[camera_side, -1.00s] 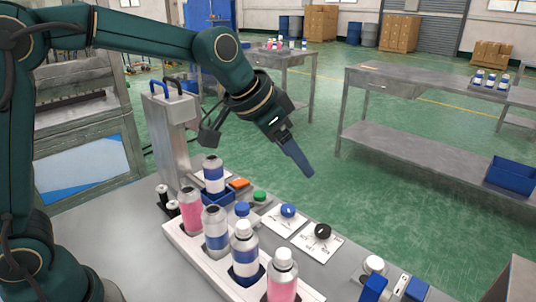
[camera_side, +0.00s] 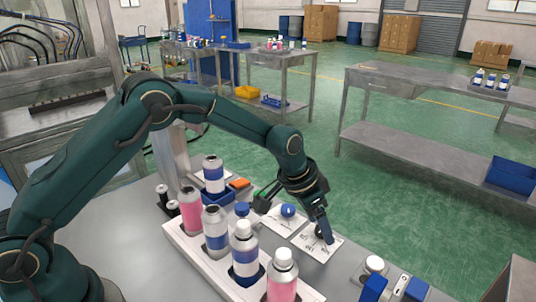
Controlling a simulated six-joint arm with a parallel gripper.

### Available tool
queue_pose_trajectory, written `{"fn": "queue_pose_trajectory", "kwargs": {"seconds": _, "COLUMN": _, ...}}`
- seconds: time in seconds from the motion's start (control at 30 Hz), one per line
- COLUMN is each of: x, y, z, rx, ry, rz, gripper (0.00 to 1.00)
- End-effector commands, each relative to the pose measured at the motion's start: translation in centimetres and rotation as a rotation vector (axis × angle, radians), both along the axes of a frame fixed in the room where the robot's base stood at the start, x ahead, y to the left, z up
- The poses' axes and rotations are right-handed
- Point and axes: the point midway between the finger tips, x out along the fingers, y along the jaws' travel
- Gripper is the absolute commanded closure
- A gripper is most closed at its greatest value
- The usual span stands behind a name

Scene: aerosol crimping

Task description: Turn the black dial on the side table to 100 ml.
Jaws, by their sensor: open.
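The black dial (camera_side: 318,232) sits on a white marked card (camera_side: 322,252) on the grey side table, right of the bottle rack. The marks on the card are too small to read, so the dial's setting cannot be told.
A blue dial (camera_side: 288,210) on its own card stands just left of my gripper. A white rack (camera_side: 205,262) with several bottles fills the table's middle. A white-topped part (camera_side: 374,264) and blue blocks stand at the right. A blue holder with a bottle (camera_side: 213,175) stands behind.

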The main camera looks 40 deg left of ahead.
Motion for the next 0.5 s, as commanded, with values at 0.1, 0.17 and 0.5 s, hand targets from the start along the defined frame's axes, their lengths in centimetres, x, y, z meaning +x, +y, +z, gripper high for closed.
{"fn": "queue_pose_trajectory", "kwargs": {"seconds": 0.1, "x": 0.09, "y": -0.06, "z": -0.24, "rx": 0.0, "ry": 0.0, "rz": 0.0, "gripper": 0.29}}
{"fn": "queue_pose_trajectory", "kwargs": {"seconds": 0.17, "x": 0.09, "y": -0.05, "z": -0.23, "rx": 0.0, "ry": -0.001, "rz": 0.0, "gripper": 0.29}}
{"fn": "queue_pose_trajectory", "kwargs": {"seconds": 0.5, "x": 0.07, "y": -0.03, "z": -0.21, "rx": 0.0, "ry": 0.0, "rz": 0.0, "gripper": 1.0}}
